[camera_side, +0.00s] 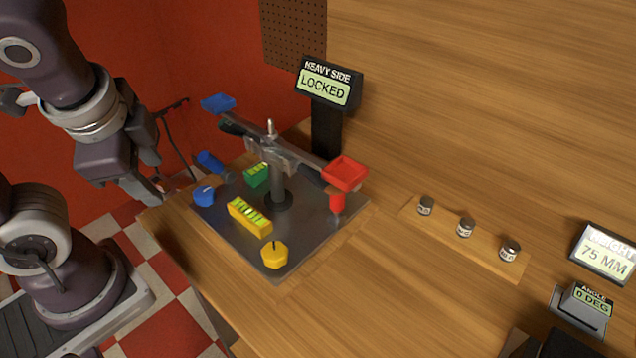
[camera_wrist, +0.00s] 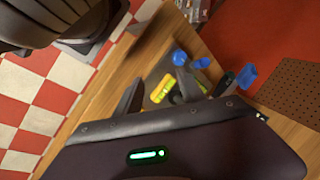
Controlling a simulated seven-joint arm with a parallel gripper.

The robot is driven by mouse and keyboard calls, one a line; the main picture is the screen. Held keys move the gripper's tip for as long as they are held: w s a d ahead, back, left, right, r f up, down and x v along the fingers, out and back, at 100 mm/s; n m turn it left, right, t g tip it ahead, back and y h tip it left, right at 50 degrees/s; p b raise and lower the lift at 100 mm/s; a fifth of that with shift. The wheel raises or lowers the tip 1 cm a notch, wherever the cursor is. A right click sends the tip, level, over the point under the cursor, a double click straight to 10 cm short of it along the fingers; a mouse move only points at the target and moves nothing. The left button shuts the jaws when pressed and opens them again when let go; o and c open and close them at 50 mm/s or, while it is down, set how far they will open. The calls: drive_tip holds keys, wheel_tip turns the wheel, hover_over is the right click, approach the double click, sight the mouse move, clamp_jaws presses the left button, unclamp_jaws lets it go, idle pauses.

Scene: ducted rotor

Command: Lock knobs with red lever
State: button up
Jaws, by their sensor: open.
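A balance-like rig stands on a dark metal plate (camera_side: 225,222). A red cylindrical piece (camera_side: 337,202), perhaps the red lever, is upright below a red pan (camera_side: 345,173) at the plate's right corner. A yellow knob (camera_side: 274,256) sits at the front corner and a blue knob (camera_side: 204,195) at the left. The display (camera_side: 325,88) reads "HEAVY SIDE LOCKED". My gripper (camera_side: 160,190) is left of the plate, apart from these parts; in the wrist view its open fingers (camera_wrist: 158,92) appear before the rig. The red piece is not discernible in the wrist view.
A blue cylinder (camera_side: 210,162), a blue pan (camera_side: 217,103), a green block (camera_side: 256,175) and a yellow block (camera_side: 249,215) crowd the rig. Small jars (camera_side: 466,228) line a strip at right, near "75 MM" and "0 DEG" displays. Bare table lies between.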

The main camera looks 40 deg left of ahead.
drive_tip(key=w+a+f+m+y, duration=0.1)
drive_tip(key=w+f+m+y, duration=0.15)
drive_tip(key=m, duration=0.35)
drive_tip(key=m+t+h, duration=0.3)
drive_tip(key=m+t, duration=0.6)
drive_tip(key=m, duration=1.2)
approach(334, 213)
drive_tip(key=shift+t, duration=0.6)
drive_tip(key=w, duration=0.3)
drive_tip(key=w+a, duration=0.1)
drive_tip(key=w, duration=0.1)
drive_tip(key=w+a, duration=0.1)
drive_tip(key=w, duration=0.2)
drive_tip(key=shift+w+a+f, duration=0.1)
drive_tip(key=shift+w, duration=0.3)
drive_tip(key=shift+w+a+f, duration=0.1)
drive_tip(key=shift+w+f, duration=0.05)
drive_tip(key=shift+w, duration=0.35)
clamp_jaws()
